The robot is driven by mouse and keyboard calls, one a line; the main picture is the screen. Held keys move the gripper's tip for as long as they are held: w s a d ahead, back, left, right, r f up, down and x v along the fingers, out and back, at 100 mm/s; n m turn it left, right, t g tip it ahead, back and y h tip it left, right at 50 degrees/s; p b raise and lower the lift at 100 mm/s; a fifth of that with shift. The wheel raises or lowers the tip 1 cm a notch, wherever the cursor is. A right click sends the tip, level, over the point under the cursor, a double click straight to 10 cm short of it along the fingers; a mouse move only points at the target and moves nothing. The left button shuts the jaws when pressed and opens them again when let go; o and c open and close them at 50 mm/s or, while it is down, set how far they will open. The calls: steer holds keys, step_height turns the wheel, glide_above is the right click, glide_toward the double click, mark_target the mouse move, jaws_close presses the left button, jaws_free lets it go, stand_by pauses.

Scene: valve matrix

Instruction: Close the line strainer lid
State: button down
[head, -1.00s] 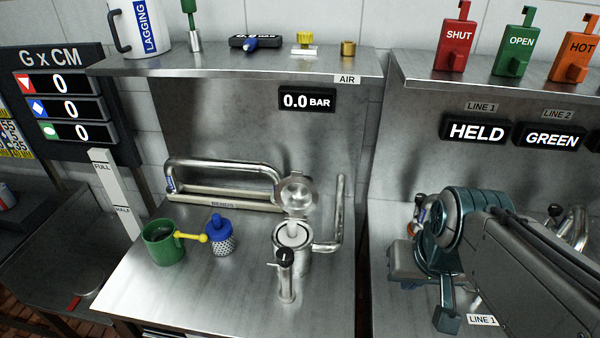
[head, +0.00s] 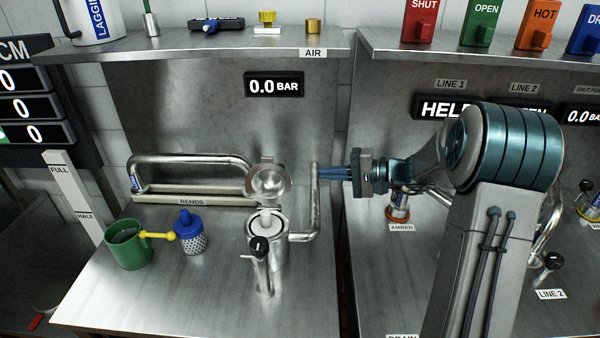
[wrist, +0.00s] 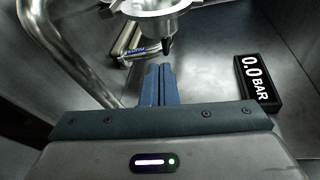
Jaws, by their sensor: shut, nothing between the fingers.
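The line strainer (head: 266,226) stands on the left steel bench, its round mouth open at the top. Its round metal lid (head: 267,182) is hinged at the back and stands raised. In the wrist view a round metal part, which looks like the lid (wrist: 150,8), shows at the top edge, beyond my fingertips. My gripper (head: 322,173) is shut and empty. It points left, to the right of the lid and apart from it, near the upright pipe. My gripper also shows in the wrist view (wrist: 159,70), with its blue fingers together.
An upright bent pipe (head: 315,200) stands between my gripper and the strainer. A black-topped valve (head: 261,248) is in front of the strainer. A green mug (head: 127,246) and a blue-capped mesh basket (head: 190,235) stand left. A shelf (head: 200,46) runs above.

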steer(key=w+a+f+m+t+y+p, duration=0.1)
steer(key=w+a+p, duration=0.2)
steer(key=a, duration=0.4)
steer(key=shift+a+t+p, duration=0.2)
steer(key=shift+t+p, duration=0.2)
steer(key=shift+p, duration=0.15)
steer(key=shift+w, duration=0.1)
steer(key=shift+f+b, duration=0.1)
steer(key=shift+b, duration=0.5)
steer(key=shift+b, duration=0.3)
steer(key=shift+n+b, duration=0.3)
steer(key=shift+b, duration=0.05)
